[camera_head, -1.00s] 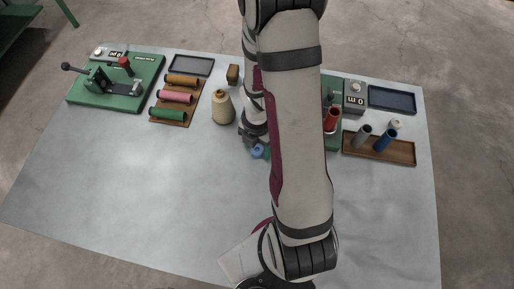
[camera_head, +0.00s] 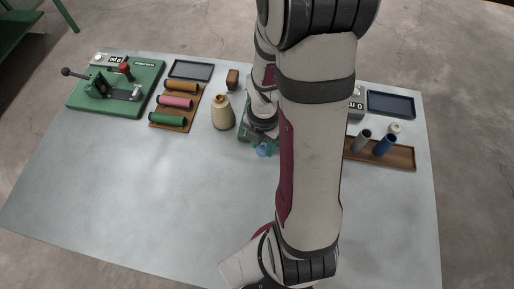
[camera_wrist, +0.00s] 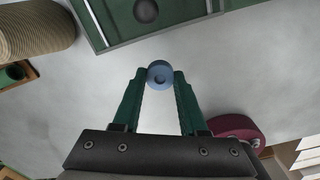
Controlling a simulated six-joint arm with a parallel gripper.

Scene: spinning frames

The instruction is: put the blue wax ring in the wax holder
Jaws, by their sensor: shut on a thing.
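The blue wax ring (camera_wrist: 159,73) is a small pale-blue disc with a hole in its middle. My gripper (camera_wrist: 160,76) is shut on it, with the ring between its green fingertips. In the head view the ring (camera_head: 263,150) shows below my gripper, left of my large arm link. It is over the middle of the table. I cannot make out which thing is the wax holder; my arm hides part of the right side. A green frame (camera_wrist: 185,13) with a dark round knob lies ahead of the ring in the wrist view, apart from it.
A thread cone (camera_head: 223,113) stands left of my gripper, near a small brown block (camera_head: 232,79). A green machine (camera_head: 147,76) and a spool rack (camera_head: 193,111) are at the left. A wooden tray (camera_head: 405,157) and dark tray (camera_head: 391,103) are at the right. The front left table is bare.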

